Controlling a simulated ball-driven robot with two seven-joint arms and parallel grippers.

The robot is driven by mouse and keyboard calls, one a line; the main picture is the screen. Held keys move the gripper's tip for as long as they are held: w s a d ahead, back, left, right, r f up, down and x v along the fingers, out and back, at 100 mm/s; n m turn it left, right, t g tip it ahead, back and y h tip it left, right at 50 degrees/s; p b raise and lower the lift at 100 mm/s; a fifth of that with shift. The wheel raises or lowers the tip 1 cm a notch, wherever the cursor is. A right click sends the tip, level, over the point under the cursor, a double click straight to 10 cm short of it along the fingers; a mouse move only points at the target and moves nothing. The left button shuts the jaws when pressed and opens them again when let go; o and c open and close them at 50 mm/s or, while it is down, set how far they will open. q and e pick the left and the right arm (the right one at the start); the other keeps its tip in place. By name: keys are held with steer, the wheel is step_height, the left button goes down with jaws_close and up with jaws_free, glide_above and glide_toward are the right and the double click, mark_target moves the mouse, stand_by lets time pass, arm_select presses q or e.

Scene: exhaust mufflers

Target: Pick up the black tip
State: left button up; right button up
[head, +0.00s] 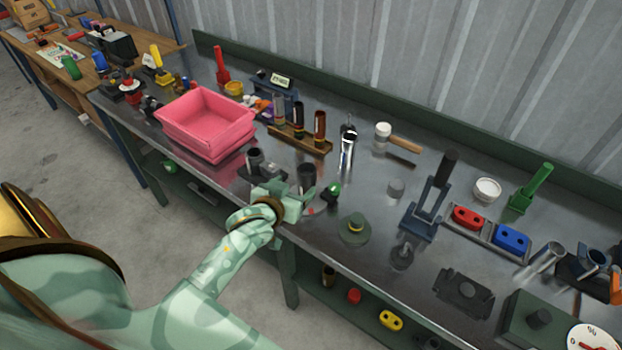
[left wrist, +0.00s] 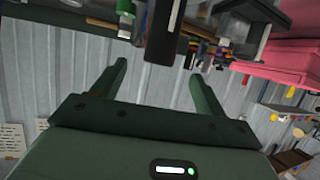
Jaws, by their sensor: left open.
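A black tip (head: 307,176), a dark upright tube, stands near the front edge of the metal workbench (head: 345,215). My left gripper (head: 302,200) is open, at the bench's front edge just in front of this tube. In the left wrist view, the picture is upside down and the dark tube (left wrist: 165,35) hangs between and beyond the two open fingers (left wrist: 160,85). Nothing is between the fingertips that I can see as held. My right gripper is not in view.
A pink bin (head: 205,125) stands left of the gripper. A dark clamp-like block (head: 262,168) is close behind it. A wooden rack (head: 290,138) holds several dark and brown tubes. A green-topped item (head: 332,192) and a green disc (head: 354,229) stand to the right.

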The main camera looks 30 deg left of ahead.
mark_target(303, 180)
arm_select(q)
steer(key=x, duration=0.4)
steer(key=shift+w+f+b, duration=0.1)
steer(key=shift+f+b, duration=0.05)
steer(key=shift+b, duration=0.2)
steer(key=b+x, duration=0.1)
steer(key=x, duration=0.4)
steer(key=shift+w+a+f+b, duration=0.15)
steer(key=shift+f+b, duration=0.2)
steer(key=shift+f, duration=0.1)
steer(key=shift+r, duration=0.1)
steer(key=c, duration=1.1)
